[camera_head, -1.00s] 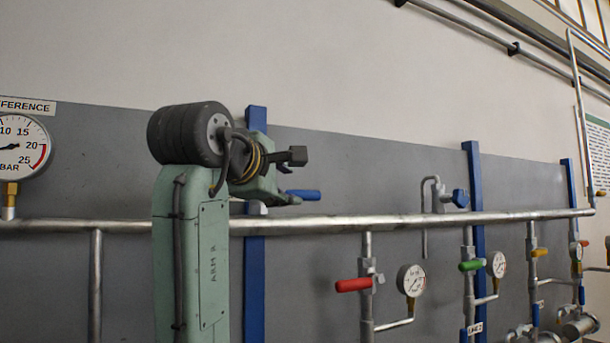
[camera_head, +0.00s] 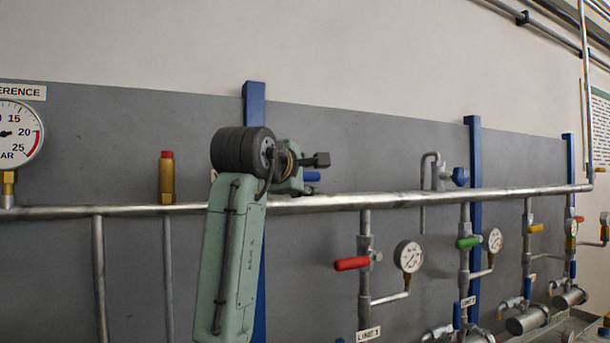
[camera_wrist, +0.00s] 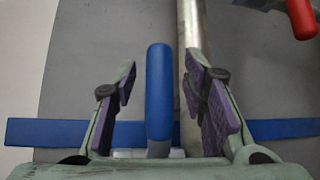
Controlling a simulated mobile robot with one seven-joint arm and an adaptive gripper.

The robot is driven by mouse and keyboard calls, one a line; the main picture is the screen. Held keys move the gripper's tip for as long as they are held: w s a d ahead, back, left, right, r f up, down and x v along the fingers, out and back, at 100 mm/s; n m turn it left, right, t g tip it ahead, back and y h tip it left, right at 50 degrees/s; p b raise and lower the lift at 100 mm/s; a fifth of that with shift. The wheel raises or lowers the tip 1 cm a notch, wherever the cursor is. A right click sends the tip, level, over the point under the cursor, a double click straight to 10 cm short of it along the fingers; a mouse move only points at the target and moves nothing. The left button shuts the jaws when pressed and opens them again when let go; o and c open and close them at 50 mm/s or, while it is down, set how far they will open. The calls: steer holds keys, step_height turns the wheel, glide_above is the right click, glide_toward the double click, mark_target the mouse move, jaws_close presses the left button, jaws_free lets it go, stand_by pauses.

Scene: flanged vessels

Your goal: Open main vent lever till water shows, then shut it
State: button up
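A blue lever handle (camera_wrist: 159,90) stands upright in the middle of the wrist view. My gripper (camera_wrist: 160,64) is open, with one purple-padded finger on each side of it. Gaps show between the lever and both fingers. In the head view, part of a blue lever (camera_head: 312,176) shows just beyond my wrist, level with the top of the long header pipe (camera_head: 385,200); my arm hides its base and my fingers. A bent gooseneck tube (camera_head: 430,168) hangs over the header pipe to the right, beside another blue handle (camera_head: 459,176). I see no water at its end.
A blue post (camera_head: 253,104) rises behind my arm and crosses the wrist view as a blue bar (camera_wrist: 45,131). The header pipe passes close to the right finger. Red lever (camera_head: 351,263), pressure gauge (camera_head: 408,256) and green lever (camera_head: 469,242) sit lower right. A red-topped brass fitting (camera_head: 167,178) stands left.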

jaws_close()
stand_by(0.4)
stand_by(0.4)
